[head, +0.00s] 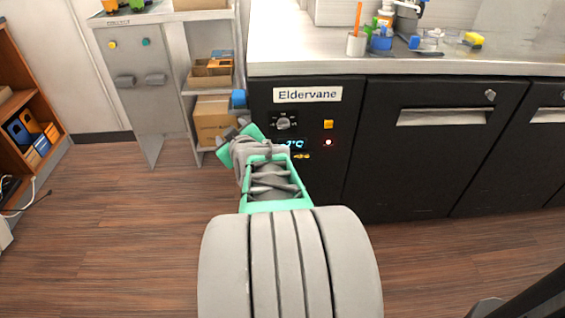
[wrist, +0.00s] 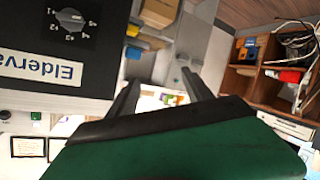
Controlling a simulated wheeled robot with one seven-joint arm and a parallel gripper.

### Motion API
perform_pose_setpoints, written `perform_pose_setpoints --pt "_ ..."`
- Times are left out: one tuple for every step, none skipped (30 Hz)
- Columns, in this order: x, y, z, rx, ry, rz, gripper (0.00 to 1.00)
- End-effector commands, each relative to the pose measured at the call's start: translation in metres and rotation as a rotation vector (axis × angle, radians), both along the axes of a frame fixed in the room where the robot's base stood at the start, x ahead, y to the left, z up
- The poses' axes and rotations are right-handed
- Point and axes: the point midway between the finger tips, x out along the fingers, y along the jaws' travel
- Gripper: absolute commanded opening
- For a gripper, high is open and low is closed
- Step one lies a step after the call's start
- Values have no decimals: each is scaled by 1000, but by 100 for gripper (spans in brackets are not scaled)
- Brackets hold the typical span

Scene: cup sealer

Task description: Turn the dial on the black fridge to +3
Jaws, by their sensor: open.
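The black fridge (head: 320,185) stands under the counter, with a white "Eldervane" label (head: 307,94). Its dark round dial (head: 284,123) sits below the label. In the wrist view the dial (wrist: 70,18) is upside down at the upper left, with numbers around it; its exact setting is too small to tell. A blue display (head: 293,144) below the dial is partly hidden by my arm. My gripper (head: 232,135) is in front of the fridge's left edge, left of the dial and apart from it. In the wrist view its fingers (wrist: 160,84) are spread and empty.
A yellow-orange button (head: 328,124) and a red light (head: 327,142) are right of the dial. A shelf with cardboard boxes (head: 213,120) stands left.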

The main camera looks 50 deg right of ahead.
Motion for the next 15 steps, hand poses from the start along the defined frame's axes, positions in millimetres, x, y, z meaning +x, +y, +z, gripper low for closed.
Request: perform_pose_setpoints --pt "-16 -32 -52 -59 -38 -61 59" --pt "-24 -48 -60 -100 -62 -92 59" --pt "-37 -68 -70 -151 -89 -132 59" --pt "-46 -80 -76 -187 -106 -162 59" --pt "-55 -91 -79 -219 -120 -188 59" --pt "-66 -102 -83 -257 -134 -219 59" --pt "-73 -109 -85 -279 -144 -238 59" --pt "-78 -114 -86 -298 -150 -254 59" --pt "-84 -120 -86 -317 -158 -270 59" --pt "-86 -122 -85 -327 -162 -277 59" --pt "-87 -125 -84 -334 -164 -282 59" --pt "-86 -128 -82 -338 -166 -284 59" --pt "-84 -130 -81 -340 -165 -285 59" --pt "-81 -133 -81 -339 -165 -284 59" --pt "-76 -138 -81 -338 -165 -283 59"
